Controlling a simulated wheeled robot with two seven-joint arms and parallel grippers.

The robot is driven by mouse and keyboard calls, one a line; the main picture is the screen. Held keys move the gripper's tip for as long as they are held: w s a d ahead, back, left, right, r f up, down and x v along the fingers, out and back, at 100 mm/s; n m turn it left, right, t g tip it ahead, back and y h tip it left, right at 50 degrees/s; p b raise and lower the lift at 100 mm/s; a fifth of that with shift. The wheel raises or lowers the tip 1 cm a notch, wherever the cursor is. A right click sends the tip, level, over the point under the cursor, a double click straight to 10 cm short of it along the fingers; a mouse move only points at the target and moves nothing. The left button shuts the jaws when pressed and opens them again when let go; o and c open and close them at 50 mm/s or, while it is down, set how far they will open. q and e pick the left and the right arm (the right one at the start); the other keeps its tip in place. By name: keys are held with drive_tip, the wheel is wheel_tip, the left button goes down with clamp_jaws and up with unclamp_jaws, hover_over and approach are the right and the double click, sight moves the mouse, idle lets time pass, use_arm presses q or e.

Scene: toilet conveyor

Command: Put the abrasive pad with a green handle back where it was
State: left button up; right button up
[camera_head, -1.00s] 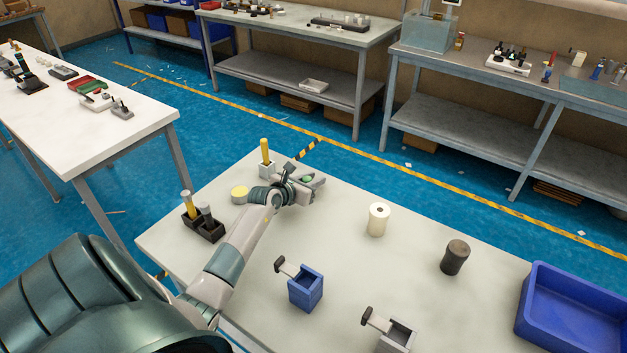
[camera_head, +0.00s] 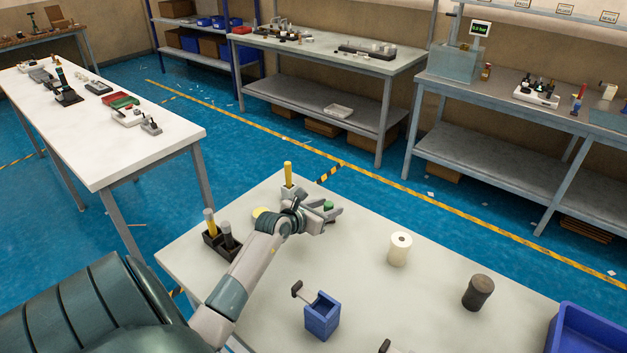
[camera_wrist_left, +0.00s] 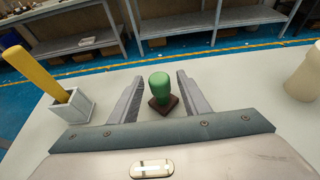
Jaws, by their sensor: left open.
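The abrasive pad with a green handle (camera_wrist_left: 160,92) stands upright on the white table. Its rounded green grip sits on a dark brown square pad (camera_wrist_left: 162,104). My left gripper (camera_wrist_left: 160,95) is open, with one finger on each side of the pad and gaps visible between them. In the head view my left gripper (camera_head: 328,211) is over the table's far left part, and the green handle (camera_head: 328,205) shows partly behind its fingers. My right gripper is out of view.
A white holder (camera_head: 288,193) with a yellow-handled tool stands beside the gripper. A black holder (camera_head: 213,246) with two handles is further left. A white roll (camera_head: 400,250), dark cylinder (camera_head: 478,293), blue holder (camera_head: 322,318) and blue bin (camera_head: 585,330) stand rightward. The table's middle is clear.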

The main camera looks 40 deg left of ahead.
use_arm(q)
drive_tip(key=b+v, duration=0.1)
drive_tip(key=v, duration=0.6)
drive_tip(key=shift+s, duration=0.15)
drive_tip(key=shift+r, duration=0.1)
